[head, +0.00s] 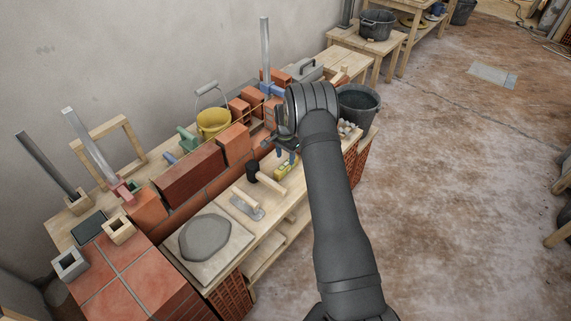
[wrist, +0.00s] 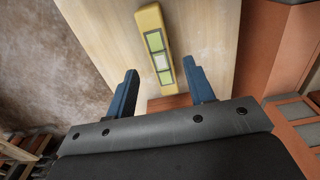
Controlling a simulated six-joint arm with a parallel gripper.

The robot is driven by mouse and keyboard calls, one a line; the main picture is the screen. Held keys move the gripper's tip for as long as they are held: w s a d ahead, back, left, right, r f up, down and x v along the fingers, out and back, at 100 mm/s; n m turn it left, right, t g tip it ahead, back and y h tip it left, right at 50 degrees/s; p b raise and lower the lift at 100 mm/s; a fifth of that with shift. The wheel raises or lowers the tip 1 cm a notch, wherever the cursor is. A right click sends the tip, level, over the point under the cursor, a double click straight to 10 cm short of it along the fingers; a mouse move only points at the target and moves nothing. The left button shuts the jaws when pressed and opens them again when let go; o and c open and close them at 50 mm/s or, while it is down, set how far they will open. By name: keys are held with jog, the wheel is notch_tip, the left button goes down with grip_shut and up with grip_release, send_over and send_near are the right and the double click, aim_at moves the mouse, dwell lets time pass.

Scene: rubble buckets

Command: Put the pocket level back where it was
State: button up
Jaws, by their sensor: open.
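The pocket level (wrist: 153,46) is a yellow bar with green and pale windows. It lies on the pale wooden board (wrist: 208,25) in the wrist view. My gripper (wrist: 159,67) is open, with its two blue fingers apart and nothing held between them. The level's near end shows between the fingertips, and the rest extends ahead of them. In the head view the level (head: 285,171) lies on the front strip of the bench, just below my gripper (head: 287,156). My arm hides part of the bench to its right. I cannot tell the exact height of the fingertips above the level.
Beside the level lie a black-headed mallet (head: 254,173) and a trowel (head: 247,205). Brick blocks (head: 190,183) stand behind, with a yellow bucket (head: 213,122). A dark bucket (head: 357,103) stands to the right of my arm. A slab with grey mortar (head: 206,237) is at the front left.

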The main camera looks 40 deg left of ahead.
aim_at(286, 165)
notch_tip(286, 165, up, 6)
jog(key=shift+f, duration=0.1)
dwell(0.4)
notch_tip(286, 165, down, 12)
jog(key=shift+r, duration=1.5)
